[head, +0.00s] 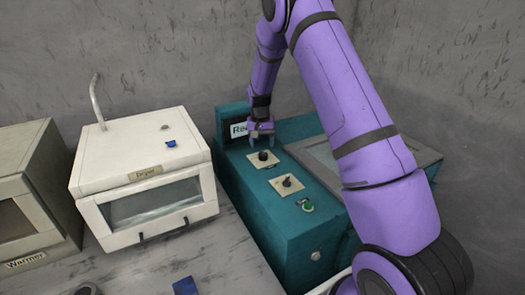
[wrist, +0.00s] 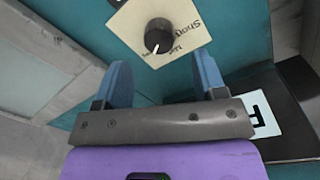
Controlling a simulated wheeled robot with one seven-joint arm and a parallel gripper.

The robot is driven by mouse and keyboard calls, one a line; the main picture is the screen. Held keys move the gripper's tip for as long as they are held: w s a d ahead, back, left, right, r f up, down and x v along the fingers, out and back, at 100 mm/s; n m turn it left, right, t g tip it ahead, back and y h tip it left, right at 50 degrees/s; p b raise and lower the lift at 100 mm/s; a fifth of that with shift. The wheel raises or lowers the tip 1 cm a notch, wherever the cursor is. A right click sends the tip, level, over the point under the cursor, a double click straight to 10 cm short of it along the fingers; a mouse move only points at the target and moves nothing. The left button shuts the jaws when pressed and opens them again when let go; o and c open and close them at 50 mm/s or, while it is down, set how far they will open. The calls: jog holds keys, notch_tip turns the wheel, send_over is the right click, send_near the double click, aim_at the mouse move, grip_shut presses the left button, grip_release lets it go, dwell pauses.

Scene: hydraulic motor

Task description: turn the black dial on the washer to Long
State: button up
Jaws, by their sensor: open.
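A black round dial (head: 263,156) sits on a cream plate on top of the teal machine. In the wrist view the dial (wrist: 158,36) has a white pointer line aimed toward the lower left, on the side nearest my gripper. Rotated lettering on its plate (wrist: 176,18) seems to include "Short"; the other marks are too small to read. My gripper (head: 262,135) is just behind the dial in the head view. Its blue fingers are open and empty in the wrist view (wrist: 160,76), with the dial beyond their tips and not between them.
A second knob (head: 287,181) on a cream plate and a green button (head: 307,206) are nearer the front. A partly hidden "Re…" sign (head: 238,130) stands at the rear. A white box labelled "Dryer" (head: 146,174) and one labelled "Warmer" (head: 26,262) stand left.

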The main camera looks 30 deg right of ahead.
jog(key=shift+w+a+r, duration=0.1)
jog(key=shift+r, duration=2.7)
notch_tip(320, 180, up, 13)
jog(key=n+t, duration=0.1)
send_over(261, 154)
jog(key=s+a, duration=0.3)
jog(key=s, duration=0.4)
jog(key=s+a+r+n+t, duration=0.1)
jog(key=s+a+r+t, duration=0.15)
jog(key=s+r, duration=0.75)
jog(key=s+a+r+n+t, duration=0.1)
jog(key=s+a, duration=0.1)
jog(key=s, duration=1)
jog(key=s+a+r+n+t, duration=0.1)
jog(key=s+a+n, duration=0.1)
jog(key=s, duration=1.1)
jog(key=shift+s+r+y, duration=0.2)
jog(key=shift+r+y, duration=0.1)
jog(key=shift+r, duration=0.05)
